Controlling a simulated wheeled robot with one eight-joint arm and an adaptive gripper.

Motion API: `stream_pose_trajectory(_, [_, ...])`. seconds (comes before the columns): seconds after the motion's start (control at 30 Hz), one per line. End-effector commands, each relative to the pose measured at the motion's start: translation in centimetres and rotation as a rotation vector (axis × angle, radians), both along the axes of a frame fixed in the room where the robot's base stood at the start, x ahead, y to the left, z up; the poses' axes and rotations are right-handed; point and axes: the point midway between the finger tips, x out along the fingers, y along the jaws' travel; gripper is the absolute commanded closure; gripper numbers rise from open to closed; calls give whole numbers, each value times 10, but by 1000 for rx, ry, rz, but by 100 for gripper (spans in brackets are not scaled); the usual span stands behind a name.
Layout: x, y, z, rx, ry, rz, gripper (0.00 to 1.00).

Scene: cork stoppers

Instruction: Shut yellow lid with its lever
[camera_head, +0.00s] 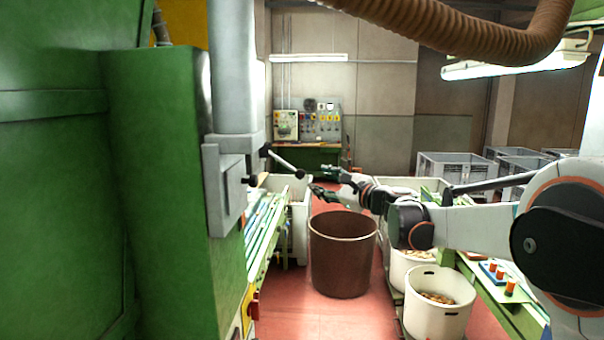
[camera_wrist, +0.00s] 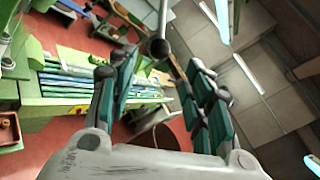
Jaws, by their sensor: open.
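A lever (camera_head: 284,162) with a dark ball knob (camera_head: 300,173) sticks out to the right from the grey housing on the green machine. In the wrist view the knob (camera_wrist: 158,47) hangs on its rod (camera_wrist: 162,15) just ahead of my finger gap. My gripper (camera_head: 325,182) is open, its fingers pointing left toward the knob, with a small gap between them in the head view. It also shows in the wrist view (camera_wrist: 152,72), with nothing held. A yellow surface (camera_head: 187,22) shows at the top left, partly behind the grey column; I cannot tell whether it is the lid.
A brown bin (camera_head: 343,255) stands on the red floor below my gripper. White buckets of corks (camera_head: 438,303) and a green bench (camera_head: 515,310) are to the right. The green machine (camera_head: 160,150) fills the left. A ribbed hose (camera_head: 480,30) hangs overhead.

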Motion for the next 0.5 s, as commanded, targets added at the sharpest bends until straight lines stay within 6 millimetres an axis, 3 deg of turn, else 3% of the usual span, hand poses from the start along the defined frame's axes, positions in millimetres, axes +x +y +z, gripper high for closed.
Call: stream_pose_trajectory(0.5, [68, 63, 1, -2, 0, 2, 54])
